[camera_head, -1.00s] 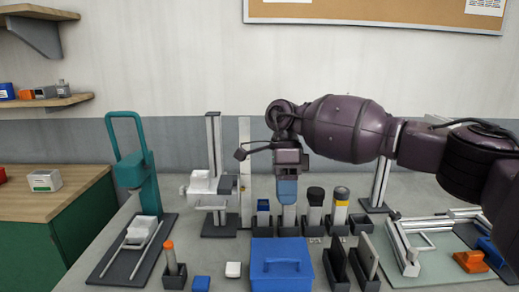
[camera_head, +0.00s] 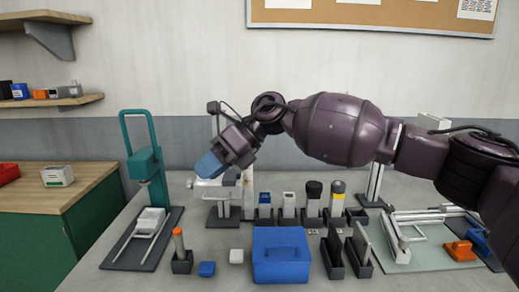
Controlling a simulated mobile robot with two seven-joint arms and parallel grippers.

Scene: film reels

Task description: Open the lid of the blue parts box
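The blue parts box (camera_head: 281,270) stands near the front middle of the table. Its lid (camera_head: 280,238) looks shut, with a raised handle on it. My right arm reaches in from the right, above the table. Its gripper (camera_head: 203,172) is up and to the left of the box, well apart from it, tilted down to the left. A blue block-like part shows at its tip; I cannot tell if this is the fingers or something held, nor how far the fingers are apart. My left gripper is not in view.
Dark holders (camera_head: 335,255) stand just right of the box. A row of holders with bottles (camera_head: 313,200) is behind it. A teal press (camera_head: 148,165) stands far left.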

